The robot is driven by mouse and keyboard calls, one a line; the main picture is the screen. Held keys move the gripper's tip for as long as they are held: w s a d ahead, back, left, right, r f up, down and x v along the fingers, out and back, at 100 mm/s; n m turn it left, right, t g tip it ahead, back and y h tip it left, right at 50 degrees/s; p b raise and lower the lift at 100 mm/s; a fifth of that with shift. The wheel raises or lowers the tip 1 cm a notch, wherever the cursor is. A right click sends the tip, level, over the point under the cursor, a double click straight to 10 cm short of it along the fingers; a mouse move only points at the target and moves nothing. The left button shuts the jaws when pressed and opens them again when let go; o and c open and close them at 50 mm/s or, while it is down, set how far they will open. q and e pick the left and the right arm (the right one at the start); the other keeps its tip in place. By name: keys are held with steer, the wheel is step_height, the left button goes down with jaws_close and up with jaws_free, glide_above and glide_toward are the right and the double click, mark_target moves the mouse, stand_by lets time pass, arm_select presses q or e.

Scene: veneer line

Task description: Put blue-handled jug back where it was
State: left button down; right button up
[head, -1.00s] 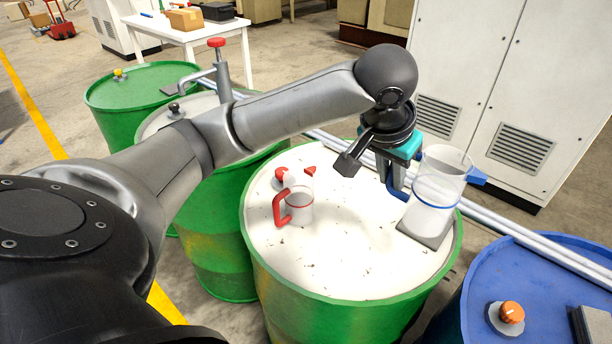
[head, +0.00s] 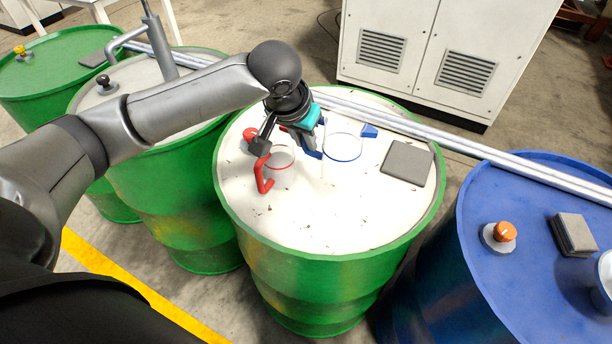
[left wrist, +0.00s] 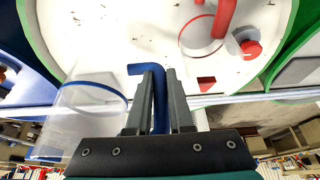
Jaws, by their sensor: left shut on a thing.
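A red-handled jug (head: 264,176) stands close to the left of my gripper, partly hidden by it. A red knob (head: 250,134) is behind it. Silver pipes (head: 480,155) run behind the drum. A blue drum (head: 480,270) with an orange knob (head: 505,232) stands right. The drum top's front is clear.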

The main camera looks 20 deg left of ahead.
arm_select(q)
step_height(320, 180, down, 10)
steer(key=shift+r+b, duration=0.25)
steer(key=shift+b, duration=0.7)
steer(key=shift+f, duration=0.15)
steer(key=c, duration=1.1)
jaws_free()
steer(key=shift+s+r, duration=0.1)
steer(key=shift+r, duration=0.4)
steer(key=p+v, duration=0.3)
steer(key=v, duration=0.8)
steer(key=shift+s+r, duration=0.1)
steer(key=shift+r, duration=0.1)
